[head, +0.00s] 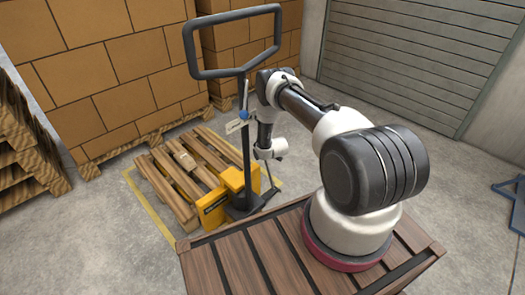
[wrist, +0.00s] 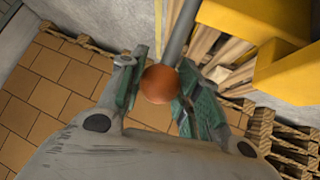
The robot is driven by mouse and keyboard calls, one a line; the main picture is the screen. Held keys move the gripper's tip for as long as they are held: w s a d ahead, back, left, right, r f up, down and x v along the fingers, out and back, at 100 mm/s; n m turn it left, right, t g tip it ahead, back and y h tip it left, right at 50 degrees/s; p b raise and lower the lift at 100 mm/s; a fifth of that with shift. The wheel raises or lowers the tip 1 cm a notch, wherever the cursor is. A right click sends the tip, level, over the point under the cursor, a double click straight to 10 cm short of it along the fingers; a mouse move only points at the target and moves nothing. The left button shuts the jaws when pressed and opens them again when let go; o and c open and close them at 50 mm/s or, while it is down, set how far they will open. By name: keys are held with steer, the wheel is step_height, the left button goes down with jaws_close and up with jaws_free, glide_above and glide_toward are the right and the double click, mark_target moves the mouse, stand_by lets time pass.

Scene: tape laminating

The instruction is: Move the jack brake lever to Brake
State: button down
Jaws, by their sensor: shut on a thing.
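The jack brake lever shows in the wrist view as a grey rod (wrist: 181,32) ending in a round orange-brown knob (wrist: 159,85). My gripper (wrist: 157,80) has its two green-padded fingers on either side of the knob and is shut on it. The pallet jack (head: 207,73) stands upright in the head view, with a dark loop handle and a yellow lower body (head: 213,208). My arm reaches down beside its column on the right. In the head view my fingers and the knob are too small or hidden to make out. No Brake marking is readable.
A wooden pallet (head: 178,185) lies on the jack's left, inside a yellow floor line. Stacked cartons (head: 110,75) stand behind, and a grey shutter (head: 410,50) is at the back right. A blue metal frame (head: 508,190) stands at the right edge. Open concrete floor lies between.

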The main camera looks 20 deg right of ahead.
steer(key=c, duration=1)
jaws_free()
steer(key=shift+w+a+r, duration=0.2)
steer(key=shift+w+r, duration=0.05)
steer(key=shift+w, duration=0.15)
steer(key=shift+s+f, duration=0.1)
steer(key=shift+s+d, duration=0.1)
steer(key=v, duration=1.2)
